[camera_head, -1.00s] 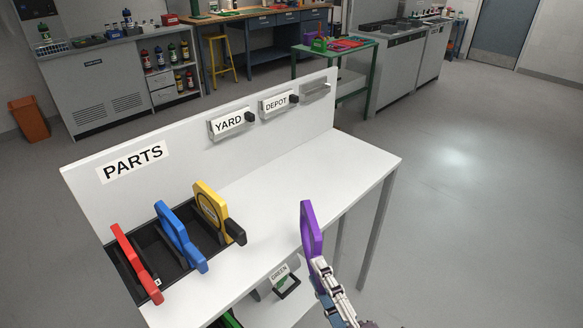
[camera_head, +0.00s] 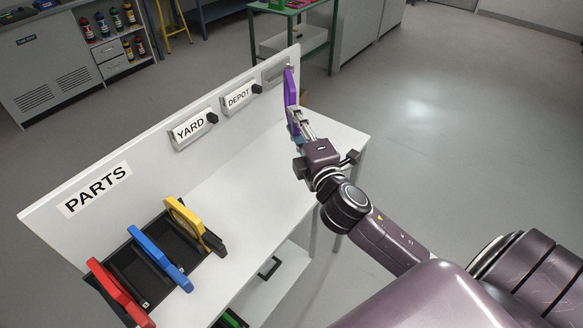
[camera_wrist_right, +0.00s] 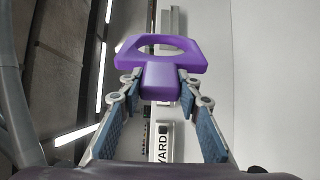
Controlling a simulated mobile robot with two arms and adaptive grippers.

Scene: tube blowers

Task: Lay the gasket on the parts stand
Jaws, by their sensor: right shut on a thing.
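The purple gasket (camera_head: 290,90) is a flat ring with a tab, held upright near the far right end of the parts stand (camera_head: 232,205). My right gripper (camera_head: 299,124) is shut on its tab; in the wrist view the gasket (camera_wrist_right: 160,78) sits between the fingertips (camera_wrist_right: 159,88). In the head view, it overlaps the end of the stand's back panel, and I cannot tell whether it touches. The stand has a white top and a PARTS sign (camera_head: 97,189). Red (camera_head: 118,292), blue (camera_head: 158,257) and yellow (camera_head: 184,222) tabbed parts stand in its black rack. My left gripper is out of view.
YARD (camera_head: 190,129) and DEPOT (camera_head: 239,97) plates with black knobs are on the back panel. An unlabelled grey holder (camera_head: 274,73) is at its far end. The middle of the white top is clear. A green table (camera_head: 291,10) stands behind.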

